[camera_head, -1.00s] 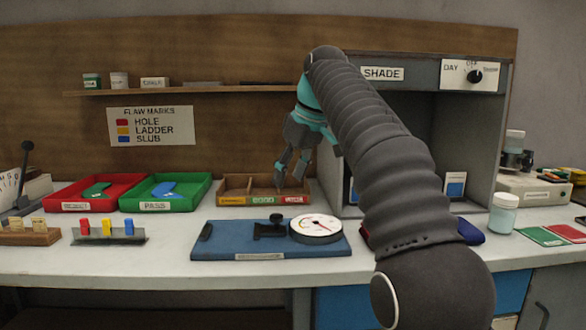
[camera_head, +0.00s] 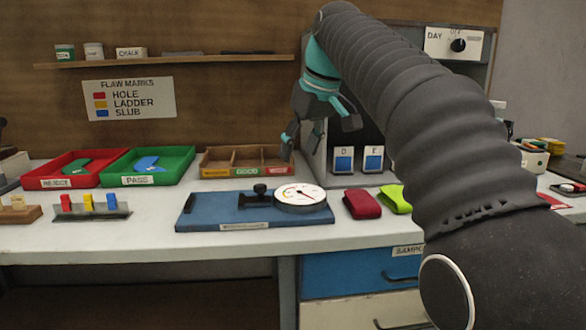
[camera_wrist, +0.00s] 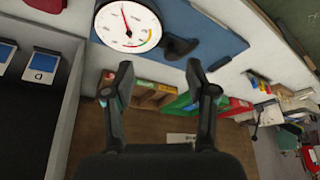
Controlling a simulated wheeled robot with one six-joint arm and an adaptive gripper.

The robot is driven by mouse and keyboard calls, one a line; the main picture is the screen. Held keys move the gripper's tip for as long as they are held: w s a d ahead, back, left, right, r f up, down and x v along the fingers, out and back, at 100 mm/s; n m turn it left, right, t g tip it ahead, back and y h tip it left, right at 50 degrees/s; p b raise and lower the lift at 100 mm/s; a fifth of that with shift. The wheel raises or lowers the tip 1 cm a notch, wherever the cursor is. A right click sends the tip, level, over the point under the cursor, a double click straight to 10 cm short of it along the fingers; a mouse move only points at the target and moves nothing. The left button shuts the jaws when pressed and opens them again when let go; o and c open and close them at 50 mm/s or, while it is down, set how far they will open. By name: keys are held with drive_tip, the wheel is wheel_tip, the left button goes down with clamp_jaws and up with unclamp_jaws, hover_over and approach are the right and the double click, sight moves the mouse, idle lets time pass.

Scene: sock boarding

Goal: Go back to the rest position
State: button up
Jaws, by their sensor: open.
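My gripper (camera_head: 316,143) is raised above the back of the bench, in front of the brown board and beside the dark booth. Its teal-and-grey fingers point down and are apart, with nothing between them. In the wrist view the two dark fingers (camera_wrist: 160,80) are spread, with the wooden divided tray (camera_wrist: 150,92) and the round white dial (camera_wrist: 128,26) seen beyond them. My arm crosses the right half of the head view and hides much of the booth.
The bench holds a red tray (camera_head: 45,180), a green tray (camera_head: 178,178), a wooden divided tray (camera_head: 220,171) and a blue board (camera_head: 225,213) with a dial (camera_head: 300,196). A red folded item (camera_head: 362,204) and a lime one (camera_head: 396,199) lie at right. A shelf (camera_head: 190,58) runs behind.

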drive_tip(key=s+d+f+m+h, duration=0.1)
drive_tip(key=s+d+f+m, duration=0.1)
drive_tip(key=s+d+f, duration=0.3)
drive_tip(key=s+d+f+m+t+h, duration=0.1)
drive_tip(key=s+d+f+m, duration=0.2)
drive_tip(key=s+f, duration=1)
drive_tip(key=s+d+f+m+t+h, duration=0.1)
drive_tip(key=s+d+f+m, duration=0.2)
drive_tip(key=s+d+f, duration=0.4)
wheel_tip(320, 180, down, 2)
drive_tip(key=s, duration=0.2)
drive_tip(key=shift+s+f, duration=0.15)
drive_tip(key=shift+s, duration=0.15)
